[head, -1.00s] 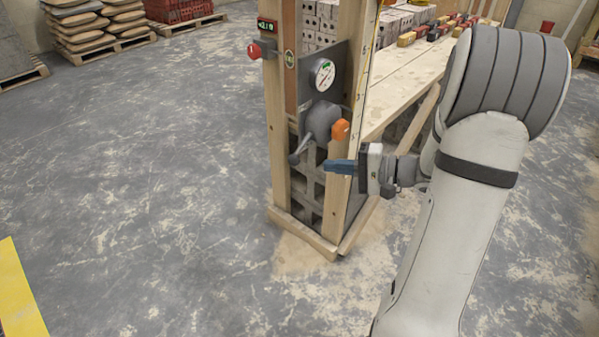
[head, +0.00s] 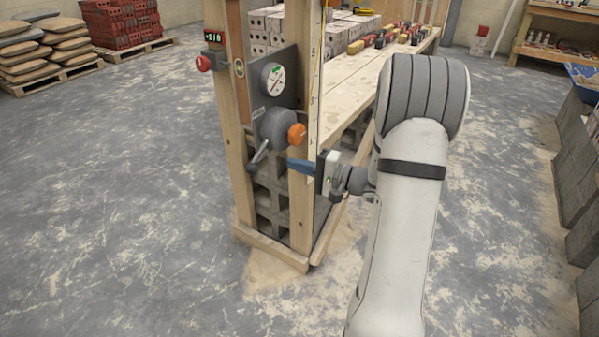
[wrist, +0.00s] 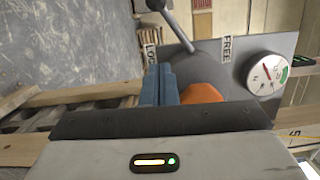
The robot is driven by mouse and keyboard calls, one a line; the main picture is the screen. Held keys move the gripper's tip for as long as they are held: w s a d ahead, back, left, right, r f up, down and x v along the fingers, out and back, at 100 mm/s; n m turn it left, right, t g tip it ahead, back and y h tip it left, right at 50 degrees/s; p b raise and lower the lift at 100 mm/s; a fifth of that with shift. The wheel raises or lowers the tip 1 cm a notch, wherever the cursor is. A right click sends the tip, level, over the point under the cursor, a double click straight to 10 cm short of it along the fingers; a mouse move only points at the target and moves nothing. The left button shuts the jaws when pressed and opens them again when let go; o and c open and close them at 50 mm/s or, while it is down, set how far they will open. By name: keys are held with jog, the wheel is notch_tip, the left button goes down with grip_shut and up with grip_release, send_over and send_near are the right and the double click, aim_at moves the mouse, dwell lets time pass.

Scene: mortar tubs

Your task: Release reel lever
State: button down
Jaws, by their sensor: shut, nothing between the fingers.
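The reel (head: 272,128) is a grey round housing on a dark plate fixed to a wooden post frame. Its lever (head: 257,158) is a grey rod with a dark ball end, pointing down and left in the head view. The lever also shows in the wrist view (wrist: 176,20), between the labels LOCK (wrist: 151,54) and FREE (wrist: 227,47). My gripper (head: 292,165) is shut and empty, just below the orange knob and right of the lever. Contact with the knob cannot be told.
A round gauge (head: 273,80) is above the reel. A red button (head: 203,63) and a small display (head: 213,38) are on the left post. A wooden bench (head: 345,80) with bricks extends behind. The floor at left is open. Grey blocks (head: 574,150) stand at right.

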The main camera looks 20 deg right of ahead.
aim_at(259, 155)
jog(key=w+a+b, duration=0.1)
jog(key=a, duration=0.6)
jog(key=shift+w, duration=0.3)
jog(key=shift+r, duration=0.1)
